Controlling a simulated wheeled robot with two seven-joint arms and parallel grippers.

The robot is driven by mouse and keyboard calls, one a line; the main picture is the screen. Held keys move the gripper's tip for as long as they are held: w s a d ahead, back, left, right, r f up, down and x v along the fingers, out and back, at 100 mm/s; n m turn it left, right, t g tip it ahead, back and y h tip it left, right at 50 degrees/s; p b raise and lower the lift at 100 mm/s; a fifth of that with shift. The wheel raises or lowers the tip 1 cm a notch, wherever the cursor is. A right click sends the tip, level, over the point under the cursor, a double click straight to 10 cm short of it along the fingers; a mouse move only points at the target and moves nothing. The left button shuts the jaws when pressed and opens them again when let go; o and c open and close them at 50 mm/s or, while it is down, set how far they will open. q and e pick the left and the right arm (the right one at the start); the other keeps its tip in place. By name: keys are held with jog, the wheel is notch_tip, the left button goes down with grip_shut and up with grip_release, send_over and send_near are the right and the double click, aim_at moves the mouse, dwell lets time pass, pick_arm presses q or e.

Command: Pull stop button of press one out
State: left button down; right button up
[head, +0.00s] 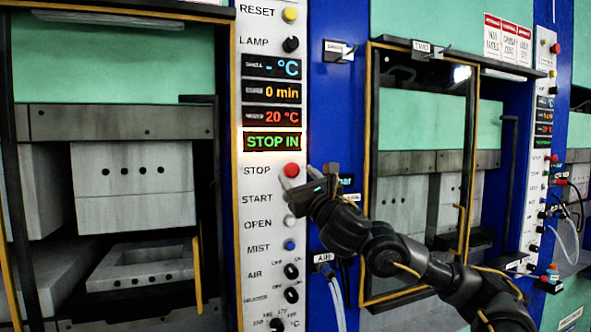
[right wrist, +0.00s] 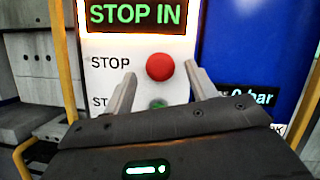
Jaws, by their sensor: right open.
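The red stop button (head: 292,170) sits on the white control panel (head: 258,212) of the near press, beside the label STOP. The display (head: 273,142) above it reads STOP IN in green. My right gripper (head: 296,184) is at the panel, just below and right of the button in the head view. In the right wrist view the stop button (right wrist: 160,67) shows between the two open fingers (right wrist: 160,85), with a gap on each side. The fingers do not touch its sides. My left gripper is not in view.
Below are a start button, largely hidden by my gripper, a white open button (head: 290,222), a blue mist button (head: 290,245) and black knobs (head: 291,271). Air hoses (head: 335,295) hang at lower right of the panel. A second press (head: 420,170) stands right.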

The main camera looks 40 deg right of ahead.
aim_at(291, 170)
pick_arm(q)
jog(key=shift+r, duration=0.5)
pick_arm(e)
jog(key=shift+x, duration=1.2)
